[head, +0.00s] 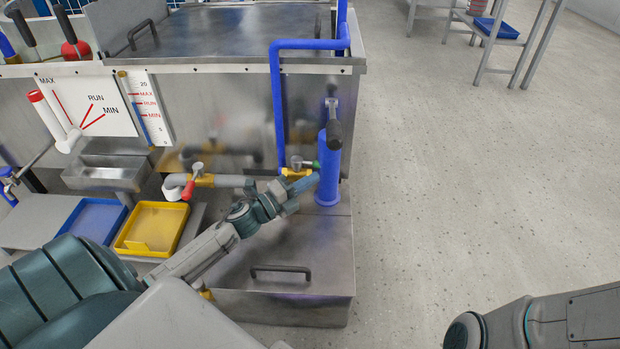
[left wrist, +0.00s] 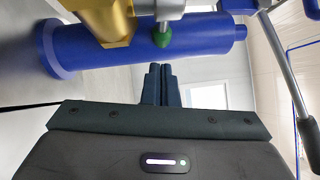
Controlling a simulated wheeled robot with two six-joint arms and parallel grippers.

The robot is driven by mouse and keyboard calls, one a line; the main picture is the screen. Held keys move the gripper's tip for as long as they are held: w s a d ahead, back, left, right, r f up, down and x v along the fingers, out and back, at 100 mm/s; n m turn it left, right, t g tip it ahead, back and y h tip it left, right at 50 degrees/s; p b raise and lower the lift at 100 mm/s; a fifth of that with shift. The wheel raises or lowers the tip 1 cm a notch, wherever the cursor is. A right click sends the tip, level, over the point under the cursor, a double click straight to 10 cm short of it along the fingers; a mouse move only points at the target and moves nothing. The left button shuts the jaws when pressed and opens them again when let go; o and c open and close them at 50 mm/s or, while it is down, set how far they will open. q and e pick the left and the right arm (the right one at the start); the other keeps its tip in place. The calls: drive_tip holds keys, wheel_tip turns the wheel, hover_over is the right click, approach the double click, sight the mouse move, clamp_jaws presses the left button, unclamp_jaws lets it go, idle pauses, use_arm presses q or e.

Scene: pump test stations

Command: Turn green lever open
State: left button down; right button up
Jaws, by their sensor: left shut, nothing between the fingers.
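The green lever (head: 314,164) sits on a brass valve (head: 296,173) beside the blue upright cylinder (head: 328,170). In the left wrist view its rounded green tip (left wrist: 162,39) shows in front of the blue cylinder (left wrist: 200,36), with the brass valve body (left wrist: 108,18) to its left. My left gripper (head: 309,183) is just below the lever in the head view. In the left wrist view its fingers (left wrist: 160,84) are together and empty, with a visible gap between them and the green tip. My right gripper is out of view; only part of that arm shows at the lower right.
A red lever (head: 188,190) on another brass valve stands to the left. Blue (head: 96,222) and yellow (head: 152,229) trays lie at the left. A blue pipe (head: 277,110) runs down the steel station. A cabinet handle (head: 281,269) is below.

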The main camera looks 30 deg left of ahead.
use_arm(q)
drive_tip(key=shift+w+a+r, duration=0.1)
drive_tip(key=shift+w+a, duration=0.25)
drive_tip(key=shift+w, duration=0.45)
